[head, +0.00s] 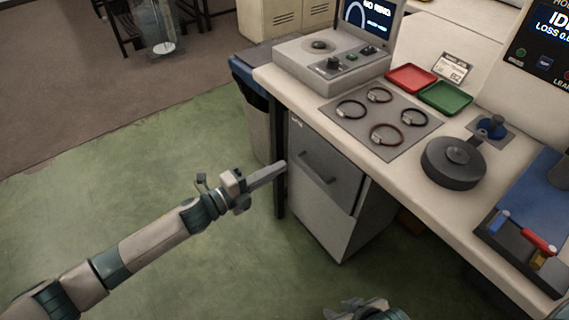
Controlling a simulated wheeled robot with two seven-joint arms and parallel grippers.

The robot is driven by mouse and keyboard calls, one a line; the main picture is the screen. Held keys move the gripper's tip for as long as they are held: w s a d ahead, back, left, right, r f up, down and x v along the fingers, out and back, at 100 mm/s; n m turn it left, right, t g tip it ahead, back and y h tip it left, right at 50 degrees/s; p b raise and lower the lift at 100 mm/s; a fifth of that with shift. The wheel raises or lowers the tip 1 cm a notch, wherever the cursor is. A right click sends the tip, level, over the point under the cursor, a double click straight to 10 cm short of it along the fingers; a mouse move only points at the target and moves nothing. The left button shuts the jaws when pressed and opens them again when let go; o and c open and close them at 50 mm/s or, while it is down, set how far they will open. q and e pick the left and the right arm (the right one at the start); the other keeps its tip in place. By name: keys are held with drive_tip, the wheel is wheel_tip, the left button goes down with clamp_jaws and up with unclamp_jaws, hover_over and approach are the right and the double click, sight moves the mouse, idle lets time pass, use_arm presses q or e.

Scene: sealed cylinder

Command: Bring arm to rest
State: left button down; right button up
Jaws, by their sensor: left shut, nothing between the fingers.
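My left arm reaches in from the lower left, over the green floor. Its gripper (268,178) is shut and empty, in front of the grey drawer cabinet (325,190) and below the edge of the workbench (300,98). Whether the fingertips touch the cabinet front cannot be told. Part of my right arm (360,309) shows at the bottom edge of the picture. Its fingers are not clearly visible.
On the bench are a grey device with a screen (330,62), a mat with several rings (350,126), red (411,77) and green (446,97) trays, and a dark round device (453,163). A bin (258,125) stands by the cabinet.

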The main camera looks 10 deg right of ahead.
drive_tip(key=shift+s+a, duration=0.15)
drive_tip(key=shift+s, duration=0.1)
drive_tip(key=shift+w, duration=0.15)
